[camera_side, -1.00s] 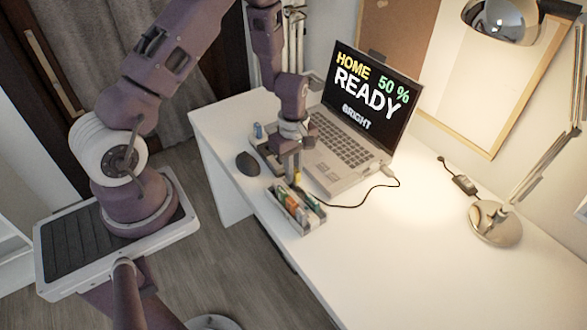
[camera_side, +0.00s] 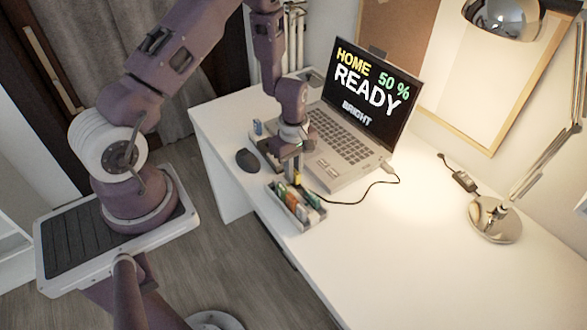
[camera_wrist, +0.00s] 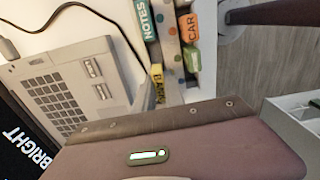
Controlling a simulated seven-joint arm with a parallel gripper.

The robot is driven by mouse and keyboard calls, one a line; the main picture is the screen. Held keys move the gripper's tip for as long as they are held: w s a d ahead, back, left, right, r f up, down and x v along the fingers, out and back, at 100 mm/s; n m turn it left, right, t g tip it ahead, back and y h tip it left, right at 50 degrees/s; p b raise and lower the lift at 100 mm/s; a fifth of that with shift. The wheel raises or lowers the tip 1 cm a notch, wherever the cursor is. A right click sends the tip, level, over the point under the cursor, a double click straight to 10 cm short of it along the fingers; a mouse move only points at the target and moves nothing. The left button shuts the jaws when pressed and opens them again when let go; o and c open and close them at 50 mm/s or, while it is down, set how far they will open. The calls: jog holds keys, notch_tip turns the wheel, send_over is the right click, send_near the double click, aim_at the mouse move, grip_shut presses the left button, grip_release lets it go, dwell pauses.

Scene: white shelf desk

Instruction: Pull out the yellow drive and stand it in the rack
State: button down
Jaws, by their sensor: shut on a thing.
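The yellow drive, labelled BANK, shows in the wrist view (camera_wrist: 157,84) just beyond the edge of my gripper body. In the side view a small yellow patch of it (camera_side: 297,178) shows under my gripper (camera_side: 297,174). My gripper is shut on the yellow drive, over the far edge of the rack; its fingertips are mostly hidden. The grey rack (camera_side: 303,226) sits at the desk's front edge and holds several coloured drives. In the wrist view a teal drive marked NOTES (camera_wrist: 146,20) and an orange one marked CAR (camera_wrist: 188,28) show. I cannot tell whether the yellow drive touches the rack.
The open laptop (camera_side: 340,145) stands behind the rack, with a black cable running right. A dark mouse (camera_side: 248,161) lies to the left.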

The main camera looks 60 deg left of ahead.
jog(key=shift+f, duration=0.7)
jog(key=c, duration=1.3)
grip_release()
jog(key=shift+c, duration=0.2)
notch_tip(320, 180, up, 7)
jog(key=shift+r, duration=0.1)
